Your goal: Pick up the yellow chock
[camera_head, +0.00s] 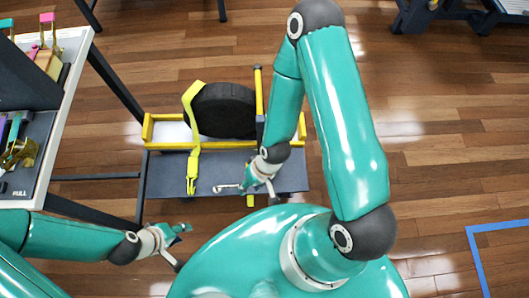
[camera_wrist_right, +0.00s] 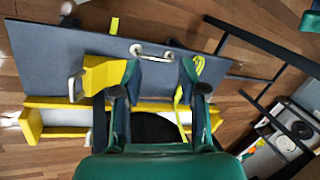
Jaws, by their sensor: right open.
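The yellow chock (camera_wrist_right: 103,75) is a blocky yellow piece on the grey shelf board in the right wrist view, partly covered by my gripper's left finger. In the head view I cannot make it out; my right arm and gripper cover that area. My right gripper (camera_wrist_right: 160,70) is open, with its fingers apart over the board and the chock beside the left finger, not between them. It also shows in the head view (camera_head: 260,188) above the board's right part. My left gripper (camera_head: 182,246) appears open and empty, in front of the rack, at the lower left.
A black wheel (camera_head: 223,110) stands in a yellow-edged tray behind the board (camera_head: 219,172). A yellow strap (camera_head: 193,140) hangs over the wheel and board. A metal handle (camera_wrist_right: 150,50) sits on the board. A white-edged table (camera_head: 62,115) stands at the left.

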